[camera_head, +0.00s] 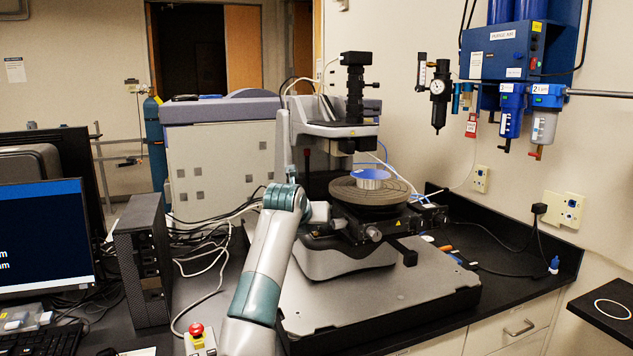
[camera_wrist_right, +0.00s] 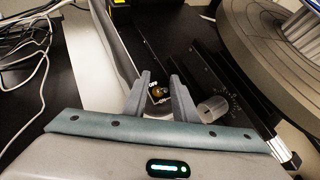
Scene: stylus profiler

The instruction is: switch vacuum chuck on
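The vacuum chuck switch (camera_wrist_right: 157,92) is a small brass toggle on a dark plate, with OFF printed above it and ON below it. Its lever direction is too small to tell. My right gripper (camera_wrist_right: 160,84) is open, with one grey finger on each side of the switch; I cannot tell whether either finger touches it. In the head view my right arm reaches up to the left side of the profiler stage, and its fingers and the switch are hidden. My left gripper is not in view.
White cables (camera_wrist_right: 40,65) lie to the left. The profiler's column (camera_head: 355,90) rises behind the chuck. A red emergency button (camera_head: 196,329), a black tower (camera_head: 143,260) and a monitor (camera_head: 42,240) stand at left.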

